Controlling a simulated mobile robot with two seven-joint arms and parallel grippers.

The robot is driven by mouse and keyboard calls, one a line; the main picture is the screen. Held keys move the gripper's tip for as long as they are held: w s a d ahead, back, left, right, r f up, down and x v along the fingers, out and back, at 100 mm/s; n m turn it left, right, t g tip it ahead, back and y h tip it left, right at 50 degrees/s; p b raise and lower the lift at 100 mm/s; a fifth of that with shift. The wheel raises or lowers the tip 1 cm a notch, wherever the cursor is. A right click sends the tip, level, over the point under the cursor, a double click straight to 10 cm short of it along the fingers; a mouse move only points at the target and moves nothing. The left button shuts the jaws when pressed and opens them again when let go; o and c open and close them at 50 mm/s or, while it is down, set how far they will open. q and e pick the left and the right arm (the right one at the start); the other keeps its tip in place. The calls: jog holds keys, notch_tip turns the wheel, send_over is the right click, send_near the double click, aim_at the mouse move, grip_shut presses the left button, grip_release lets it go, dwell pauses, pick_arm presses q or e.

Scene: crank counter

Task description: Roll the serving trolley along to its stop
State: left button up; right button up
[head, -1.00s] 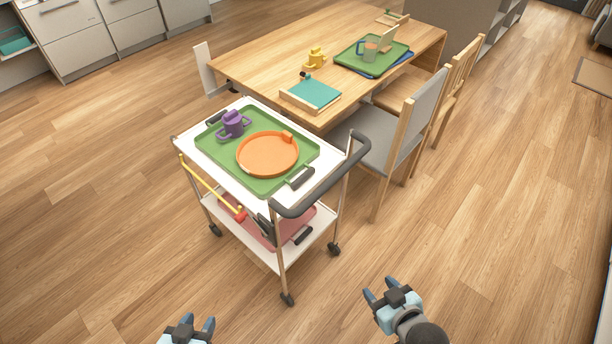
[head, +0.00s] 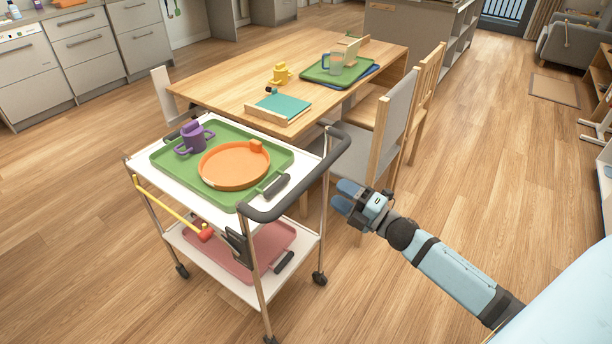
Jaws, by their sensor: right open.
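The serving trolley (head: 139,168) stands on the wood floor at the left centre in the head view, with a white top, a lower shelf and small black wheels. Its dark curved handle (head: 300,195) faces the right side. The top carries a green tray (head: 222,133) with an orange round dish (head: 235,166) and a purple two-handled cup (head: 193,138). My right gripper (head: 342,194) is open and empty, just right of the handle and apart from it as far as I can see. My left gripper is out of view.
A wooden table (head: 225,87) stands right behind the trolley, with a chair (head: 395,125) at its near right side. A red tray (head: 240,250) lies on the lower shelf. A yellow bar (head: 165,205) with a red end hangs at the trolley's left side. Floor at left is clear.

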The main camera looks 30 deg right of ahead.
jog(key=x, duration=1)
jog(key=shift+w, duration=0.3)
jog(key=shift+a, duration=0.1)
grip_shut()
